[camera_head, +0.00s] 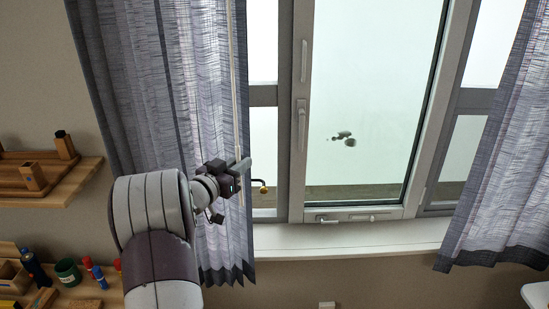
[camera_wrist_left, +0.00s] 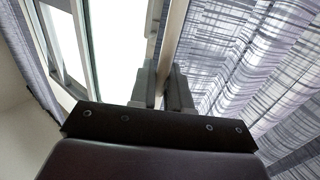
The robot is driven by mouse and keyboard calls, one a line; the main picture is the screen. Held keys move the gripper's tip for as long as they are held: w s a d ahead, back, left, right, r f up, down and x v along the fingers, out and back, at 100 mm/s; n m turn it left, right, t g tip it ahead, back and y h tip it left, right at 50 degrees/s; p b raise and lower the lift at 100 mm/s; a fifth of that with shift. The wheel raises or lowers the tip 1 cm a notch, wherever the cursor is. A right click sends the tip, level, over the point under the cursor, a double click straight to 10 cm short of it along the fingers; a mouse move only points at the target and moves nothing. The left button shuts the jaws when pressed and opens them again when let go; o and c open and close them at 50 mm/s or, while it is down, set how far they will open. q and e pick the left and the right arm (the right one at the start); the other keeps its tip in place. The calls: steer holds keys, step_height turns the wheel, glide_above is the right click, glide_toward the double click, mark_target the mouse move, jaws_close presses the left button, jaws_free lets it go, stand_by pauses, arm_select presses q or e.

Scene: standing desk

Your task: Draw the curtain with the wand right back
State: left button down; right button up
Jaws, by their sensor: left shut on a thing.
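The left grey-blue curtain (camera_head: 170,90) hangs at the left of the window, its inner edge beside the window frame. A thin pale wand (camera_head: 240,85) hangs down along that inner edge. My left gripper (camera_head: 243,165) is at the wand, and in the left wrist view its two fingers (camera_wrist_left: 162,88) are shut on the wand (camera_wrist_left: 174,35). The curtain (camera_wrist_left: 245,60) fills the right of that view. The right curtain (camera_head: 510,150) hangs at the right of the window. My right gripper is not in view.
The window (camera_head: 375,100) is closed or nearly so, with handles on its frame. A white sill (camera_head: 340,238) runs below. A wooden shelf (camera_head: 70,195) and a desk with a green cup (camera_head: 68,270) and tools stand at the left.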

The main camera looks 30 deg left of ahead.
arm_select(q)
steer(key=s+a+p, duration=0.1)
steer(key=s+a, duration=0.2)
steer(key=a, duration=0.1)
steer(key=s+a+p, duration=0.1)
steer(key=s+a, duration=0.2)
steer(key=a, duration=0.2)
steer(key=s+a+p, duration=0.1)
steer(key=s+a, duration=0.2)
steer(key=a, duration=0.2)
steer(key=shift+s+a, duration=0.25)
steer(key=shift+s, duration=0.15)
steer(key=shift+a, duration=0.1)
steer(key=c, duration=1.4)
jaws_free()
steer(key=shift+o, duration=0.7)
steer(key=shift+s, duration=0.15)
steer(key=shift+s+a, duration=0.1)
steer(key=shift+a, duration=0.05)
steer(key=shift+s, duration=0.1)
